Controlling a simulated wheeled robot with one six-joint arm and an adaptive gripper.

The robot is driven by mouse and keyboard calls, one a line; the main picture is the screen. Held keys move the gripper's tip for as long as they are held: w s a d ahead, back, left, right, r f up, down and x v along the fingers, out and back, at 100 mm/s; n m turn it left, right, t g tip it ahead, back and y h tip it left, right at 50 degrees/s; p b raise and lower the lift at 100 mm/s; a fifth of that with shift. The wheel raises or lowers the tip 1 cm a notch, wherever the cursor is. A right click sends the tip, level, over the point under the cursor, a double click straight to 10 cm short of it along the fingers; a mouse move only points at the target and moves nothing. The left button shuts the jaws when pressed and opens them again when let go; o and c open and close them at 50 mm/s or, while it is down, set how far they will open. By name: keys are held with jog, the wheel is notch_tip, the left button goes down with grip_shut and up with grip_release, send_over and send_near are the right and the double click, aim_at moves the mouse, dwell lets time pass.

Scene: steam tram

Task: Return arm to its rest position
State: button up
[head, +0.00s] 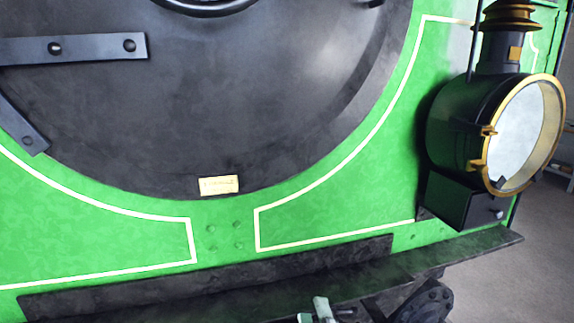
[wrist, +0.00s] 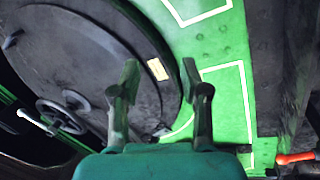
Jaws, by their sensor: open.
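My gripper (wrist: 160,68) is open in the wrist view, its two fingers apart with nothing between them. It faces the green front of the steam tram (wrist: 236,108). A small cream label (wrist: 158,69) on the dark round door's lower edge shows between the fingertips, behind them. In the head view the tram front (head: 330,205) fills most of the picture. A small pale green-grey piece (head: 322,309), which looks like part of my gripper, shows at the bottom edge. The rest of my arm is out of view there.
A black lamp with a brass rim (head: 478,130) juts out at the right. A dark ledge (head: 440,257) runs along the bottom of the front. The wrist view shows a handwheel (wrist: 62,115) at left and a red-orange handle (wrist: 296,158) at right. Floor shows far right.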

jog(key=s+d+f+m+g+h, duration=0.1)
jog(key=s+d+f+m, duration=0.25)
jog(key=s+f, duration=0.45)
jog(key=s+d+f+m+g+h, duration=0.1)
jog(key=s+d+f+m+g, duration=0.15)
jog(key=s+d+f, duration=0.45)
jog(key=s+d+f+m+g+h, duration=0.1)
jog(key=s+f+m, duration=0.2)
jog(key=s, duration=0.8)
jog(key=s+d+f+m+g+h, duration=0.1)
jog(key=s+d+f+m, duration=0.1)
jog(key=s+m, duration=0.4)
jog(key=s+f, duration=0.1)
jog(key=s, duration=0.4)
jog(key=shift+s, duration=0.25)
